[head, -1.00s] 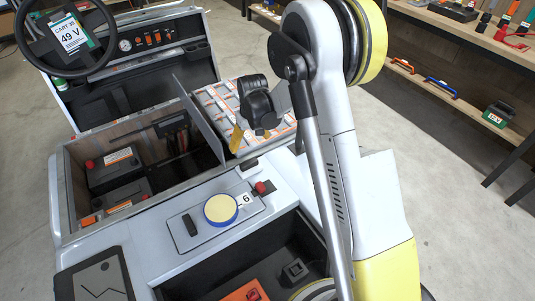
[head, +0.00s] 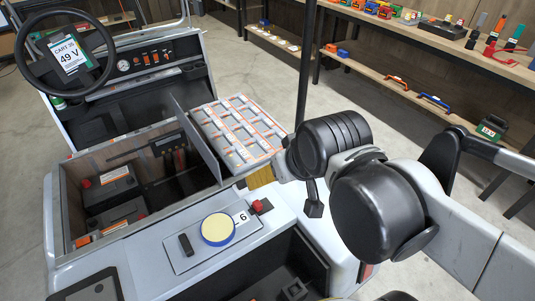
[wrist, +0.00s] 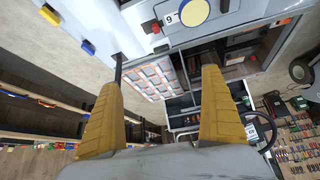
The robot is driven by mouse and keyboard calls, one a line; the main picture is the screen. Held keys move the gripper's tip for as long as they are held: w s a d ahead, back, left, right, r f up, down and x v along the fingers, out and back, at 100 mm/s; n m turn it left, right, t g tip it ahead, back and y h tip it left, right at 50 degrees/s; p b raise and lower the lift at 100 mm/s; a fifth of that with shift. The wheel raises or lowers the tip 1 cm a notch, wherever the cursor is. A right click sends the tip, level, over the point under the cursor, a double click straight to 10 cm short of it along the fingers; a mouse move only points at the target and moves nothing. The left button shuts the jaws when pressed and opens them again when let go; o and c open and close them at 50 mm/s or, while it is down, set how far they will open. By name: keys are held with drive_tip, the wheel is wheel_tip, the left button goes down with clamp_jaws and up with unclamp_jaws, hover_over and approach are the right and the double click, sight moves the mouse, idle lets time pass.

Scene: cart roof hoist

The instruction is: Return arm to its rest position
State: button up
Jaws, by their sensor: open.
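My arm stretches across the right half of the head view. My gripper (head: 262,177) is partly hidden there by the wrist; one yellow finger shows near the right edge of the cart's open bay. In the wrist view both yellow fingers of my gripper (wrist: 160,95) stand wide apart with nothing between them up close. The cart (head: 190,262) is below and to the left, with a yellow round disc with a blue rim (head: 218,229) and a red button (head: 262,205) on its light panel. The gripper appears above the cart and holds nothing.
The open bay (head: 58,215) holds dark batteries (head: 110,187). A grey lid panel (head: 196,138) stands beside the orange-and-white grid tray (head: 240,130). A dark post (head: 306,60) rises behind the gripper. A workbench with tools (head: 440,52) runs along the right; bare floor (head: 385,112) lies between.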

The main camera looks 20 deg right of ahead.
drive_tip(key=shift+s+f, duration=0.25)
drive_tip(key=shift+s, duration=0.55)
drive_tip(key=shift+o, duration=0.4)
idle(0.5)
